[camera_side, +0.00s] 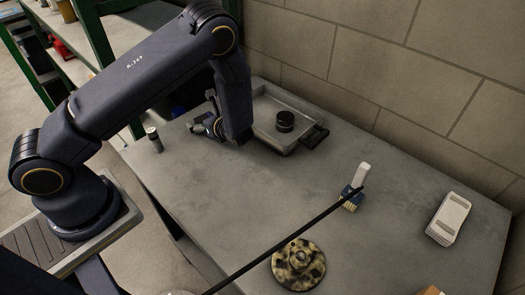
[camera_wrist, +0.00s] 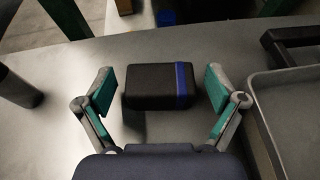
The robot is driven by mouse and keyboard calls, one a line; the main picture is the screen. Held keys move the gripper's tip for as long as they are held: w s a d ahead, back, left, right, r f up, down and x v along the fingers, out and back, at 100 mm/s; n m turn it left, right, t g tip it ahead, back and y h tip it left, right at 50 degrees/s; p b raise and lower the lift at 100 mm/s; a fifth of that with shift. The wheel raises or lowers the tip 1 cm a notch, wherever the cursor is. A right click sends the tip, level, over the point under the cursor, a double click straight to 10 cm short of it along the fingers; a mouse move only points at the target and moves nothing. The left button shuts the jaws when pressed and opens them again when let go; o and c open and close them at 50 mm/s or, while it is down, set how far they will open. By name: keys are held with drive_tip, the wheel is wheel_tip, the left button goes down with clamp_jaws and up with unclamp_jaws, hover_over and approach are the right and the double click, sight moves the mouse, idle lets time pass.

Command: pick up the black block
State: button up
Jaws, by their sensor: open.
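The black block (camera_wrist: 150,88) has a blue stripe near its right end and sits on the grey table between the fingers in the wrist view. My gripper (camera_wrist: 160,90) is open, with one teal-padded finger on each side of the block. The left finger is close to the block's left end, and a gap shows at the right. I cannot tell if the left finger touches it. In the side view my gripper (camera_side: 207,128) is low over the table, left of the metal tray, and the block is hidden or too small to make out there.
A metal tray (camera_side: 263,131) holding a dark round part (camera_side: 285,120) stands right of my gripper. A small cylinder (camera_side: 154,139) stands to the left. A brush (camera_side: 354,187), a white block (camera_side: 449,219) and a mottled disc (camera_side: 298,264) lie farther right.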

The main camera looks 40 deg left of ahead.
drive_tip(key=c, duration=1.3)
